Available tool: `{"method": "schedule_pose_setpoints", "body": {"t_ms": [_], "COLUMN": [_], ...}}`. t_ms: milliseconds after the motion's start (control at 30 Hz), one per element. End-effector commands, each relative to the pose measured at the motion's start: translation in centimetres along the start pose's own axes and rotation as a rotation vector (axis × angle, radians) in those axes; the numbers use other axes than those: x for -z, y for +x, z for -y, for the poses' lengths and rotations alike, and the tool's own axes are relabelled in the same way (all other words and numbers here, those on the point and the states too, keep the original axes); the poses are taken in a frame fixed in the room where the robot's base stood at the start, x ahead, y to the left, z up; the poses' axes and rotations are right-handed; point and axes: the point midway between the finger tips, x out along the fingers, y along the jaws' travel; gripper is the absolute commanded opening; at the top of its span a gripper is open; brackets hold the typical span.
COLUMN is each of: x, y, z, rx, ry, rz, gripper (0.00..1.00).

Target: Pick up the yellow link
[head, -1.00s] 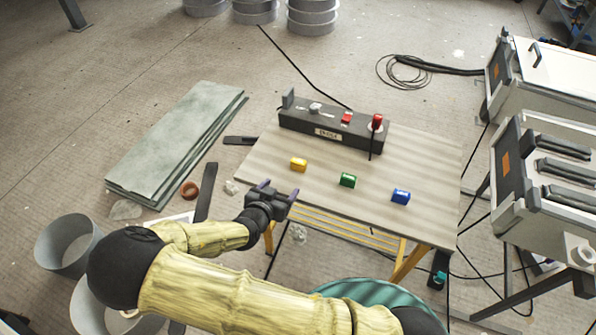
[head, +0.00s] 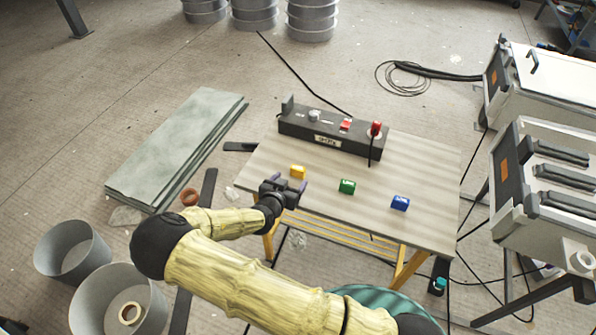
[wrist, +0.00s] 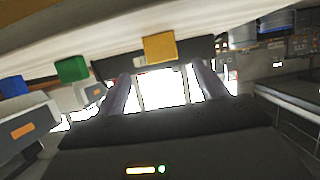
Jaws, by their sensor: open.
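The yellow link (head: 298,172) is a small block lying on the left part of the wooden table (head: 420,220). My gripper (head: 288,182) is at the table's front left edge, just in front of the yellow link, open and empty. In the wrist view the yellow link (wrist: 159,47) shows beyond and above the gap between the two purple fingers (wrist: 160,88). It appears apart from them. The wrist picture is tilted, with the table along its top.
A green block (head: 347,186) and a blue block (head: 400,202) lie to the right of the yellow link. A black box (head: 325,135) with red parts stands along the table's back. White cabinets (head: 545,200) stand at the right.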

Motion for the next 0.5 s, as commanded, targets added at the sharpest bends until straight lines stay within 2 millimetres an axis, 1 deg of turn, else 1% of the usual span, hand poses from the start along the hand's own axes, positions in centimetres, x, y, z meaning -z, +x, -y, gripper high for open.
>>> {"method": "schedule_pose_setpoints", "body": {"t_ms": [33, 100, 200, 500], "x": [0.1, 0.1, 0.0, 0.0], "y": [1.0, 2.0, 2.9, 3.2], "z": [-0.1, -0.1, -0.1, -0.1], "rx": [-0.003, -0.002, -0.001, -0.002], "ry": [-0.001, 0.0, 0.0, 0.001], "rz": [-0.001, -0.001, 0.0, 0.0], "gripper": [0.71, 0.71, 0.71, 0.71]}}
